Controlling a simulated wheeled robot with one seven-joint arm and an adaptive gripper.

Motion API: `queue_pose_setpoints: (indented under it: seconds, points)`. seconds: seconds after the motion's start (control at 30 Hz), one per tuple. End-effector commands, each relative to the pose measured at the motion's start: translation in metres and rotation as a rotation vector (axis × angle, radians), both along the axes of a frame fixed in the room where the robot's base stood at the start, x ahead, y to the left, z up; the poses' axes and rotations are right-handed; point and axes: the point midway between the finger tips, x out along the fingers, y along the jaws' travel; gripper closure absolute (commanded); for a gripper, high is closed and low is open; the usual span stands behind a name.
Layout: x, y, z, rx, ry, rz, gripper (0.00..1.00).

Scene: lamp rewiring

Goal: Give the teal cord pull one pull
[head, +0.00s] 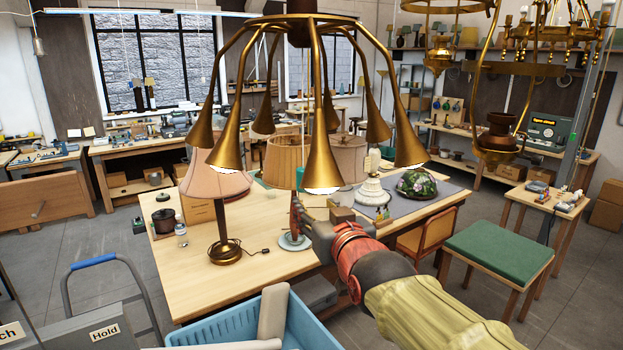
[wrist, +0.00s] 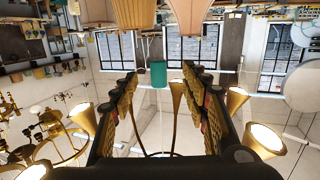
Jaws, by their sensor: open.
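A small teal cylinder (wrist: 158,74), which looks like the teal cord pull, shows in the wrist view in the gap between my fingertips, apart from both fingers. I cannot tell its exact distance ahead. My gripper (wrist: 160,82) is open and empty, with a finger on each side of that gap. In the head view my gripper (head: 297,218) is over the workbench, below the brass chandelier (head: 300,22) with its bell-shaped arms.
A pink-shaded table lamp (head: 217,183) stands on the workbench (head: 185,285) left of my gripper. A floral glass shade (head: 416,183) and a green-topped stool (head: 498,250) are to the right. A blue crate (head: 235,325) is in front. The chandelier's bells crowd the space above.

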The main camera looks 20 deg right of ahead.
Motion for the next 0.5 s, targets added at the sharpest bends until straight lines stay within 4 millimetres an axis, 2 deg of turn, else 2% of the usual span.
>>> queue_pose_setpoints:
  seconds: [0.03,0.1,0.2,0.37,0.5]
  points:
    - [0.001,0.0,0.012,-0.001,-0.036,-0.001,0.54]
    - [0.002,-0.001,0.023,-0.002,-0.074,-0.003,0.54]
    - [0.002,-0.001,0.031,-0.004,-0.107,-0.004,0.54]
    - [0.012,-0.001,0.034,-0.006,-0.117,-0.005,0.54]
    - [0.032,-0.001,0.034,-0.006,-0.115,-0.005,0.54]
